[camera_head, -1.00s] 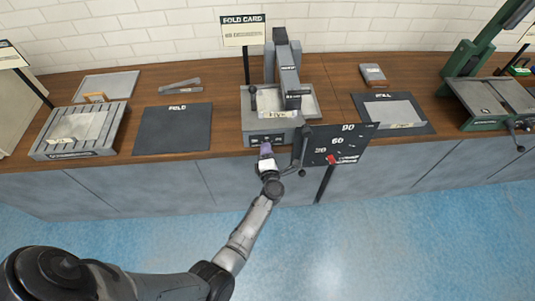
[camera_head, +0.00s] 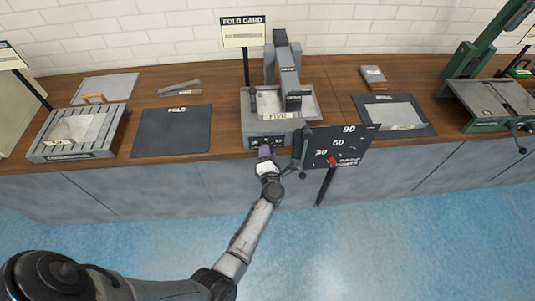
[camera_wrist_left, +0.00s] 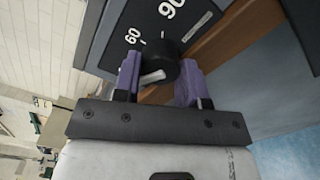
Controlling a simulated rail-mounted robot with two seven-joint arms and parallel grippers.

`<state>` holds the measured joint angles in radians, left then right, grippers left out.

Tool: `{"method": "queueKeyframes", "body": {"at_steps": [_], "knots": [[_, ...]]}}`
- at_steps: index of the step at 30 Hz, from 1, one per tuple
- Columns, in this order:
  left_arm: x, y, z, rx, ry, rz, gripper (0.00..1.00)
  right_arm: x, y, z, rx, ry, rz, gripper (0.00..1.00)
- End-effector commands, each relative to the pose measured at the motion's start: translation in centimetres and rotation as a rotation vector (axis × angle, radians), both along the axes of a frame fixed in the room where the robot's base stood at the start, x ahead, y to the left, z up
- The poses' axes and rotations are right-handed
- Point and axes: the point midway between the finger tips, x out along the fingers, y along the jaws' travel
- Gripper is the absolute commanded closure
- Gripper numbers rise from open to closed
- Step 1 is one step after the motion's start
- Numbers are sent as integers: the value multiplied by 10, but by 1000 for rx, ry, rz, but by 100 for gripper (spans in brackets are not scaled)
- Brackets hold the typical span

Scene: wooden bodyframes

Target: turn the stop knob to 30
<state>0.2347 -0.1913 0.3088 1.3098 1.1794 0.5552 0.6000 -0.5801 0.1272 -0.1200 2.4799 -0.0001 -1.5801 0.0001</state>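The fold machine (camera_head: 268,125) stands at the middle of the bench. In the head view my left gripper (camera_head: 265,153) reaches its front panel (camera_head: 282,141) from below and hides the knob. In the left wrist view the black stop knob (camera_wrist_left: 160,58) sits between the purple fingers of my left gripper (camera_wrist_left: 158,80), which lie close against its sides. Its white mark points to the lower left. The panel (camera_wrist_left: 120,22) reads 60 and 90; no 30 shows in this view. My right gripper is not in view.
A black board (camera_head: 345,146) marked 30, 60 and 90, with a red pointer (camera_head: 332,161), stands just right of my gripper. A dark lever (camera_head: 300,150) hangs between them. A dark mat (camera_head: 172,130) lies to the left. The floor in front is clear.

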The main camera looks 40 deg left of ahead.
Motion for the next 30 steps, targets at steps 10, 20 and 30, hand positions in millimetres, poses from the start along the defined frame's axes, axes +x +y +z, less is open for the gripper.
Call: {"method": "queueKeyframes", "body": {"at_steps": [10,20,30], "knots": [[0,0,0,0,0,1,36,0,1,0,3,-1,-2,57],[0,0,0,4,4,0,36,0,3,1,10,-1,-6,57],[0,1,5,217,220,-1,36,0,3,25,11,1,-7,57]]}}
